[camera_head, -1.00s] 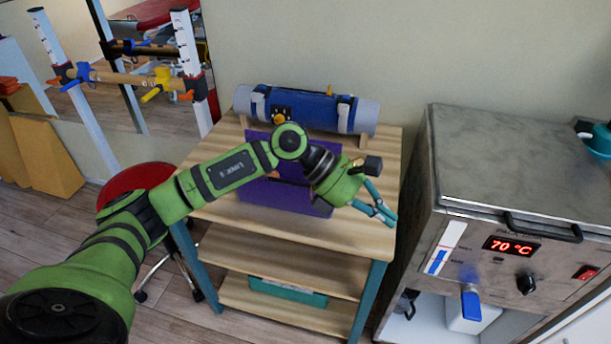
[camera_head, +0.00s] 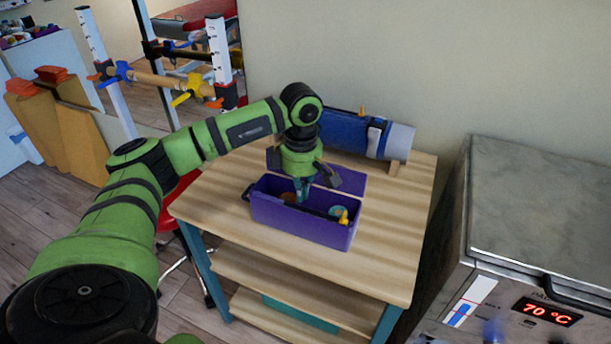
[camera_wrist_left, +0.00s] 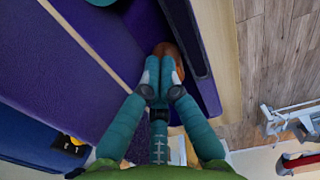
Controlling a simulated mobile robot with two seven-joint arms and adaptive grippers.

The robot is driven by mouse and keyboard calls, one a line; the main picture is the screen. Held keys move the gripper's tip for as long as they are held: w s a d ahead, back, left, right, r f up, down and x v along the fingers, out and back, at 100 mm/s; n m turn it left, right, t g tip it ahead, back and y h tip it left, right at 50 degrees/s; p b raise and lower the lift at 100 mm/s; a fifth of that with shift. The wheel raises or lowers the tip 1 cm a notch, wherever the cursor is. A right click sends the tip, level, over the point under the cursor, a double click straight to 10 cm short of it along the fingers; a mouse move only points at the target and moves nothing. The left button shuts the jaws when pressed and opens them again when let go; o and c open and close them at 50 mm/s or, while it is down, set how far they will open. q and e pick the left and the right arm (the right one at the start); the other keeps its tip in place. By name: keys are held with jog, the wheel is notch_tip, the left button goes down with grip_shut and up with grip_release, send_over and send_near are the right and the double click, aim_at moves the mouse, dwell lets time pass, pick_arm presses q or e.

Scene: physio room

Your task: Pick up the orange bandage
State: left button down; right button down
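The orange bandage (camera_wrist_left: 169,50) shows in the left wrist view, just beyond my fingertips and partly hidden by them, near the inner wall of the purple box. The open purple box (camera_head: 300,222) stands on the wooden trolley. My left gripper (camera_head: 303,192) points down into the box's left part. In the left wrist view the teal fingers of my left gripper (camera_wrist_left: 163,78) are close together at the bandage; whether they are clamped on it is unclear. My right gripper is not in view.
The box also holds a teal roll (camera_head: 338,212) and a yellow item (camera_head: 344,217). A blue and grey roll (camera_head: 345,133) lies behind it on the trolley (camera_head: 390,260). A metal heater (camera_head: 545,220) stands to the right. The trolley's front right top is clear.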

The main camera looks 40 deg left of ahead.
aim_at(334, 214)
pick_arm(q)
jog(key=f, duration=0.4)
jog(key=shift+w+f, duration=0.1)
jog(key=shift+w, duration=0.1)
jog(key=d+p, duration=0.1)
jog(key=d, duration=0.2)
jog(key=shift+w+d+p, duration=0.15)
jog(key=shift+w+p, duration=0.2)
jog(key=shift+w+d, duration=0.15)
jog(key=shift+d, duration=0.2)
jog(key=d, duration=0.1)
jog(key=w+d, duration=0.1)
jog(key=d, duration=0.1)
jog(key=shift+d+f+b, duration=0.1)
jog(key=shift+b, duration=0.25)
jog(key=shift+d, duration=0.3)
jog(key=shift+a, duration=0.1)
